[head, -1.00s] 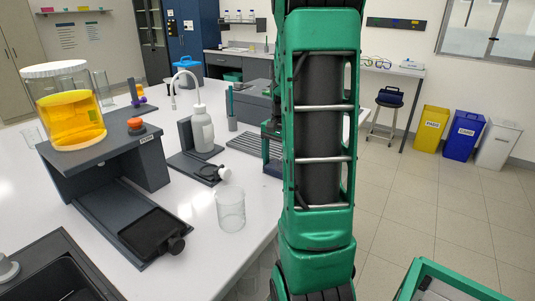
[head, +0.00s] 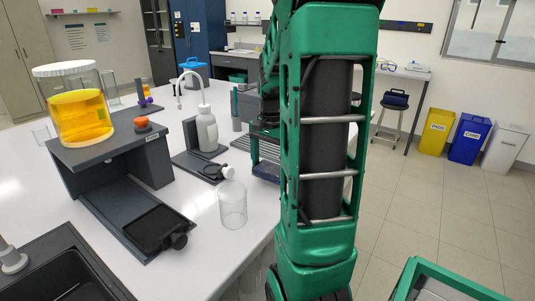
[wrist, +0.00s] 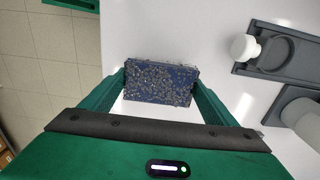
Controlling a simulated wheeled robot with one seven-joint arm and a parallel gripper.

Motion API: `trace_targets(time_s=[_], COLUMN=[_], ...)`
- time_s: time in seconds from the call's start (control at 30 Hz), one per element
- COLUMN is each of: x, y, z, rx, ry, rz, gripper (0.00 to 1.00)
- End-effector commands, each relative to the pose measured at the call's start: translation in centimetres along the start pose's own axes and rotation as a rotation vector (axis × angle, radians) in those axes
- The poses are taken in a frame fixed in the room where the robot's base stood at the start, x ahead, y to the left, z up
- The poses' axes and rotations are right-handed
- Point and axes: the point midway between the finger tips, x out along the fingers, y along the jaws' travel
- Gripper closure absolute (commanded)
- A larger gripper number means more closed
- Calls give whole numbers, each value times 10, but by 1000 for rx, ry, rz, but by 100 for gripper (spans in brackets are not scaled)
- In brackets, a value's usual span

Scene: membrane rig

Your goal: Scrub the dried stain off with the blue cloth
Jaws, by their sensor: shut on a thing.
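My gripper (wrist: 160,88) is shut on a dark blue block-like cloth (wrist: 160,84), its face covered in pale brownish specks. The cloth sits between the two green fingers, over the white bench (wrist: 215,25) near its edge. I cannot tell whether it touches the bench. In the head view my green arm hides much of that area; a dark blue piece, probably the cloth (head: 267,172), shows low beside the arm. No dried stain is clearly visible in either view; the cloth or arm may hide it.
A wash bottle (head: 207,130) stands on a dark stand behind a clear beaker (head: 232,205). A jar of yellow liquid (head: 80,115) rests on a grey rig (head: 110,153) at left. A sink (head: 60,275) is front left. Yellow, blue and white bins stand on the floor at right.

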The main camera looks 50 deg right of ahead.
Motion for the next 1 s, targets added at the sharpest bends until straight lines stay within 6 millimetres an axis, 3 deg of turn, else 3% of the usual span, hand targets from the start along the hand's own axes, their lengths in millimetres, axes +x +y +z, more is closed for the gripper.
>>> trace_targets(time_s=[0.53,1.0], x=[-48,-53], y=[0,1], z=[-2,-1], rx=[2,1], ry=[1,0], rz=[-1,0], gripper=[40,40])
